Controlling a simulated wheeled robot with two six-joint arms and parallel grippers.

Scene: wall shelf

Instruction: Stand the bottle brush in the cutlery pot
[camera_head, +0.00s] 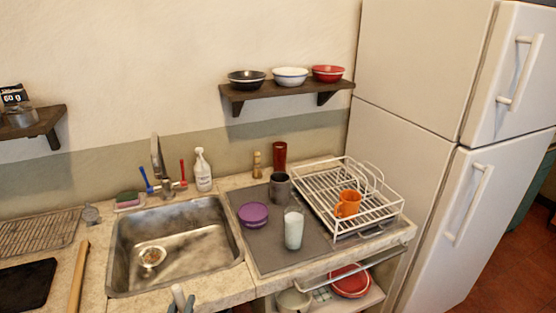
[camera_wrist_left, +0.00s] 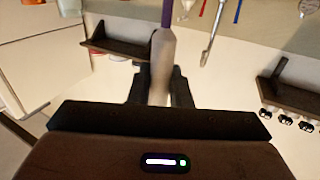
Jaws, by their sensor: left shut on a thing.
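My left gripper (camera_head: 180,304) shows at the bottom edge of the head view, in front of the counter by the sink. It is shut on a pale, slim thing, probably the bottle brush (camera_head: 178,293). In the left wrist view the brush (camera_wrist_left: 163,55) has a beige part between the dark fingers and a purple part beyond. Its far end is cut off by the picture edge. A grey pot (camera_head: 280,187) on the grey mat is likely the cutlery pot; a dark red cylinder (camera_head: 279,157) stands behind it. My right gripper is out of view.
A white tumbler (camera_head: 293,229) and a purple bowl (camera_head: 253,214) stand near the grey pot on the mat (camera_head: 270,257). The dish rack (camera_head: 318,198) with an orange mug (camera_head: 347,204) is to the right. The sink (camera_head: 185,257) and tap (camera_head: 158,160) lie left.

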